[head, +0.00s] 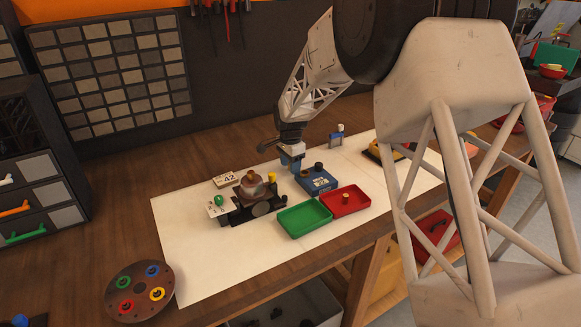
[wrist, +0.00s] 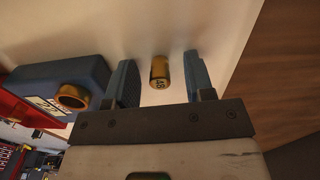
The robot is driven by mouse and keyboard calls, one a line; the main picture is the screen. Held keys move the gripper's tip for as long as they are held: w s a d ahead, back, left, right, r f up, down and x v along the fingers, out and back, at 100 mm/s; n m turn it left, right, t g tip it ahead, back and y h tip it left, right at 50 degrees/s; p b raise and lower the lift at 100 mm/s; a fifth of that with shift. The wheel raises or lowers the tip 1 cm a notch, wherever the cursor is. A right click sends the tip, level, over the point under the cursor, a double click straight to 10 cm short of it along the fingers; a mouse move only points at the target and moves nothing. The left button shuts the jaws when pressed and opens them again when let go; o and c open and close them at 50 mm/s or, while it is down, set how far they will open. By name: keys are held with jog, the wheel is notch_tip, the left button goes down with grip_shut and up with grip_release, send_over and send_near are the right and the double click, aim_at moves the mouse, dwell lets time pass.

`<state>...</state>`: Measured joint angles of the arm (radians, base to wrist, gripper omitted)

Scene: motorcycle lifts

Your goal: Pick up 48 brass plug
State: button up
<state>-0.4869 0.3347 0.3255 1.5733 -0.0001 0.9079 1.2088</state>
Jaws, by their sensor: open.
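The brass plug (wrist: 160,72) marked 48 stands out in the wrist view against the white sheet. It lies between the two blue fingers of my open gripper (wrist: 160,62), with a visible gap on each side. In the head view my gripper (head: 292,157) is low over the white sheet, behind the blue block. I cannot make out the 48 plug in the head view; the gripper seems to hide it.
A blue block (wrist: 50,85) with a brass-rimmed hole and white label is close left of the fingers; it also shows in the head view (head: 318,180). A red tray (head: 358,205) holding a small brass piece and a green tray (head: 290,228) are in front.

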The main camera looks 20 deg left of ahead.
grip_shut()
jog(key=shift+r, duration=0.2)
dwell(0.3)
jog(key=shift+r, duration=0.55)
notch_tip(320, 180, up, 2)
jog(key=shift+r, duration=0.1)
jog(key=s+d, duration=0.2)
jog(key=s, duration=0.2)
jog(key=s+d+r, duration=0.1)
jog(key=s+d, duration=0.2)
jog(key=s, duration=0.2)
jog(key=s+d, duration=0.2)
jog(key=s, duration=0.3)
jog(key=shift+s+d+r, duration=0.15)
